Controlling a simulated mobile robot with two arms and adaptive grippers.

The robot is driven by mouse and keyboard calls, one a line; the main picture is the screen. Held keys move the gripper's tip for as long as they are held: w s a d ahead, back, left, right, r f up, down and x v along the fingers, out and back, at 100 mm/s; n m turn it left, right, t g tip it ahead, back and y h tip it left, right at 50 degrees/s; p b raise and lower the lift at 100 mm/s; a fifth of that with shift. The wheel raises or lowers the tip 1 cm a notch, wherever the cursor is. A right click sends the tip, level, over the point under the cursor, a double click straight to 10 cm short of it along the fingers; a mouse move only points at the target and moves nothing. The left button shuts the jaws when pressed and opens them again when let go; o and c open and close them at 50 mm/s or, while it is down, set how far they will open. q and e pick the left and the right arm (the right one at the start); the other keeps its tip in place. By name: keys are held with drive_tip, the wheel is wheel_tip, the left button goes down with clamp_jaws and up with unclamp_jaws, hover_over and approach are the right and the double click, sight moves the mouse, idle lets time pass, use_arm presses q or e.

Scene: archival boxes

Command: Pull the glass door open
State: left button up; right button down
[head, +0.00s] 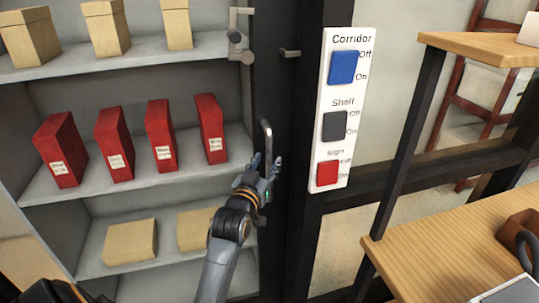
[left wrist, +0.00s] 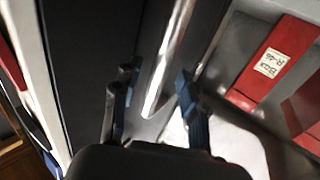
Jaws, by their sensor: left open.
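The glass door (head: 272,95) stands in front of the shelves, with a dark frame along its right side; it looks closed. A vertical metal bar handle (head: 267,140) is mounted on that frame. My left gripper (head: 258,165) is at the lower part of the handle with its fingers apart. In the left wrist view, the shiny handle (left wrist: 172,55) runs between the two open fingers of the left gripper (left wrist: 156,86). I cannot tell whether either finger touches it. My right gripper is not in view.
Red boxes (head: 160,135) and tan boxes (head: 128,241) stand on the shelves. A white switch panel (head: 341,95) with blue, black and red switches is right of the door. A wooden table (head: 450,245) is at the lower right.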

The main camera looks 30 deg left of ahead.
sight(268, 160)
use_arm(q)
drive_tip(key=shift+x, duration=1.5)
drive_tip(key=shift+c, duration=0.3)
clamp_jaws()
